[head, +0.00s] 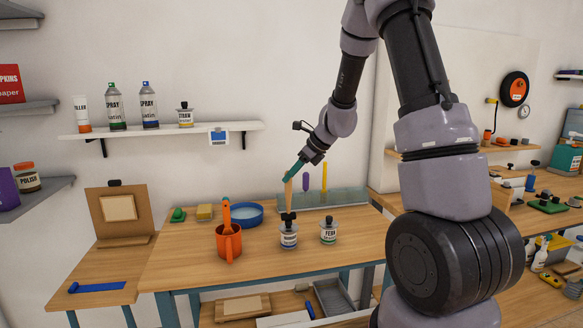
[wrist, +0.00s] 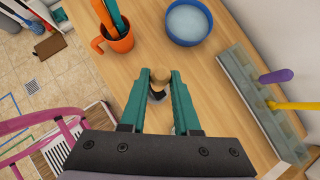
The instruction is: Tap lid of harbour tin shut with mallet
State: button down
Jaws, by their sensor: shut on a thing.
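My gripper (head: 291,176) is shut on the mallet's pale wooden handle (head: 288,197), pointing down over the table. The mallet's black head (head: 288,216) is at the top of a small tin with a blue-and-white label (head: 288,238); I cannot tell whether they touch. This label is too small to read surely, so I cannot confirm it is the harbour tin. A similar tin marked FERN (head: 328,232) stands to its right. In the wrist view the teal fingers (wrist: 160,80) hold the handle's round end (wrist: 160,74). The mallet hides the lid.
An orange jug (head: 229,243) with tools stands left of the tins. A blue bowl (head: 246,215) is behind it. A grey rack (head: 322,200) with purple and yellow handles runs along the back. The table's front right is clear.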

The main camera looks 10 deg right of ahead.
jog(key=shift+r, duration=2.1)
jog(key=shift+f, duration=0.3)
jog(key=shift+r, duration=0.45)
jog(key=shift+f, duration=0.15)
jog(key=shift+f, duration=0.15)
dwell(0.4)
